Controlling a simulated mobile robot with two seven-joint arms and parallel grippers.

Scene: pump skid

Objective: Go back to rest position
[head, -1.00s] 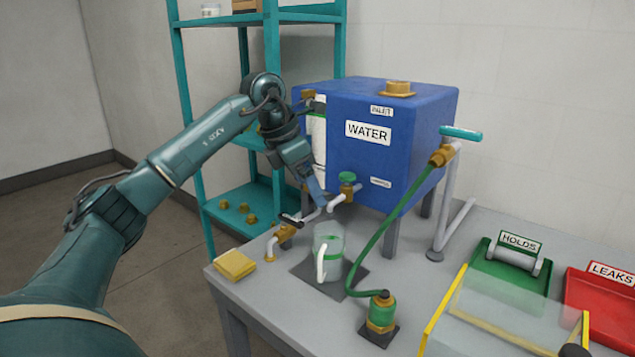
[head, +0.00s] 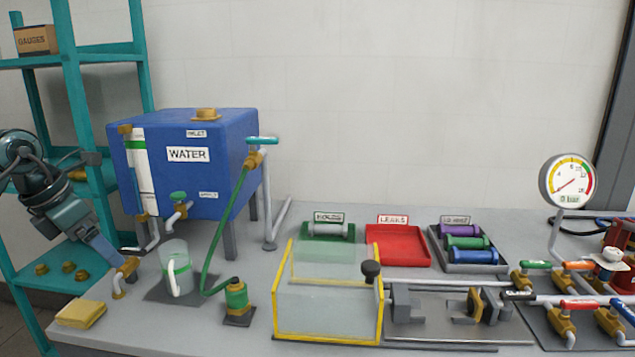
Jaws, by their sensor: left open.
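My left gripper (head: 112,254) is at the left of the head view, in front of the teal shelf and left of the blue water tank (head: 190,160). It is open and I see nothing held in it. Its fingertips are close to a black-handled brass valve (head: 127,267) at the tank's lower left; I cannot tell whether they touch. My right gripper is out of view.
A clear jug (head: 176,270) stands on a dark mat below the tank's tap. A yellow sponge (head: 81,312) lies at the table's left edge. A yellow-framed clear box (head: 330,308), red tray (head: 398,247), pressure gauge (head: 567,181) and several valves spread to the right.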

